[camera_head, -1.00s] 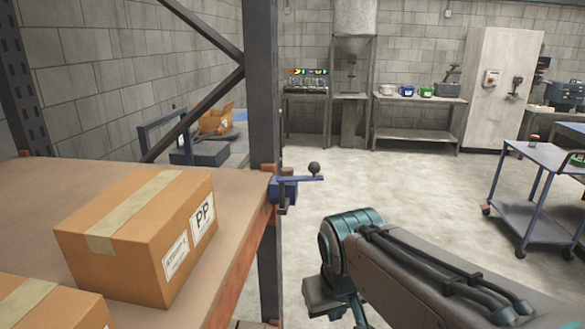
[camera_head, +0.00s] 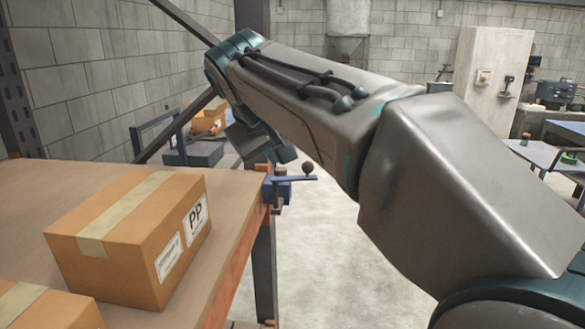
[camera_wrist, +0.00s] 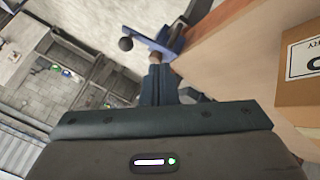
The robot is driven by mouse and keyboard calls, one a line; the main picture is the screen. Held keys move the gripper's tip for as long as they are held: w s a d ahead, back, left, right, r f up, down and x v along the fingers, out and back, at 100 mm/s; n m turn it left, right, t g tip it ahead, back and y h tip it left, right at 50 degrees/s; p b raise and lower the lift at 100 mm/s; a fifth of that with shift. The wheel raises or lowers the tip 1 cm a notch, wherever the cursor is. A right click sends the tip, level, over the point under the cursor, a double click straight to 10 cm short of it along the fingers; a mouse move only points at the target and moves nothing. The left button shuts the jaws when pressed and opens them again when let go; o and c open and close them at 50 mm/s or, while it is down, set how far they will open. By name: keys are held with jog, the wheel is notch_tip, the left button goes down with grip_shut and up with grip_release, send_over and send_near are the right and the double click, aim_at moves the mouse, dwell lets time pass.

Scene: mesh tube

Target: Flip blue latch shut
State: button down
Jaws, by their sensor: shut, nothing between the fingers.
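The blue latch (camera_head: 279,190) is fixed at the corner of the shelf board, and its arm sticks out to the right with a dark ball knob (camera_head: 308,168) on it. In the wrist view the blue latch (camera_wrist: 150,41) lies just beyond my fingertips, with its ball knob (camera_wrist: 126,44) to their upper left. My gripper (camera_wrist: 160,68) is shut and empty, its fingers pointing at the latch's mount. In the head view my gripper is partly hidden by my arm, just above and behind the latch. I cannot tell whether the fingers touch the latch.
A taped cardboard box marked PP (camera_head: 130,240) stands on the brown shelf board (camera_head: 232,215), with another box (camera_head: 45,307) at the lower left. A wall and a dark blue cart (camera_head: 200,152) are behind. Open floor (camera_head: 320,260) lies right of the shelf.

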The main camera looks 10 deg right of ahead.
jog(key=p, duration=0.2)
send_near(295, 179)
jog(key=x, duration=0.5)
jog(key=shift+w, duration=0.1)
jog(key=shift+w+d, duration=0.3)
jog(key=shift+d, duration=0.35)
